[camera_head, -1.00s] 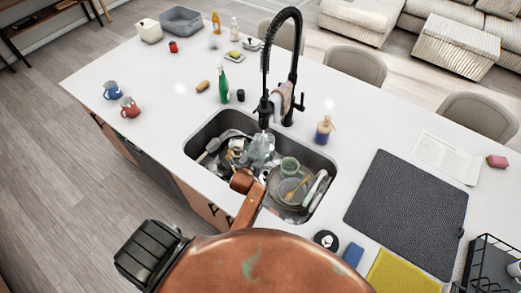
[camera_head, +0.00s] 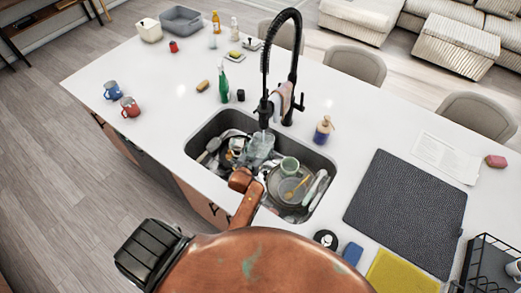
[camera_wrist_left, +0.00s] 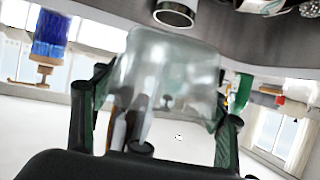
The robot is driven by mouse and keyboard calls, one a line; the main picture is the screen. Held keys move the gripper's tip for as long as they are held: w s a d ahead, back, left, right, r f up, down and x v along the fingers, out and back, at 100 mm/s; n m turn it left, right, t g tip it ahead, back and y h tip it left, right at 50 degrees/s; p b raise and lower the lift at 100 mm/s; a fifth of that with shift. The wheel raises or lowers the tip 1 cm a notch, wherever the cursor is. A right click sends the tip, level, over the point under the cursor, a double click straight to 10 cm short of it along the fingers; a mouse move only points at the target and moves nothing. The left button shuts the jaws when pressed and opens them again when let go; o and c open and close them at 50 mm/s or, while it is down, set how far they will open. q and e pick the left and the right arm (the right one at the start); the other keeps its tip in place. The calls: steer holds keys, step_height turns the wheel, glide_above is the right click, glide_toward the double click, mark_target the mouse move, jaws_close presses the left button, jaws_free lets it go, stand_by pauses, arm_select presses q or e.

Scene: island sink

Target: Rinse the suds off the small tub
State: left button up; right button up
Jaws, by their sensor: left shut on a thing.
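The small tub (camera_head: 260,146) is clear and cloudy, held over the sink just below the tap's spout. My left gripper (camera_head: 246,160) reaches in over the sink's near edge, and my arm partly hides its fingers. In the left wrist view the tub (camera_wrist_left: 170,75) sits between the dark fingers of my left gripper (camera_wrist_left: 155,130), which is shut on it. A whitish haze covers its wall; I cannot tell suds from clear plastic. My right gripper is not in view.
A dark mat (camera_head: 408,212) lies right. The counter left of the sink is mostly clear.

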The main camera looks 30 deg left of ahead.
mark_target(257, 152)
arm_select(q)
steer(key=shift+s+p, duration=0.9)
steer(key=shift+s, duration=0.6)
steer(key=shift+s+d+p, duration=0.15)
steer(key=shift+s+p, duration=1)
steer(key=shift+s, duration=1.35)
steer(key=s+r+p, duration=0.4)
steer(key=s, duration=0.1)
steer(key=shift+d, duration=0.15)
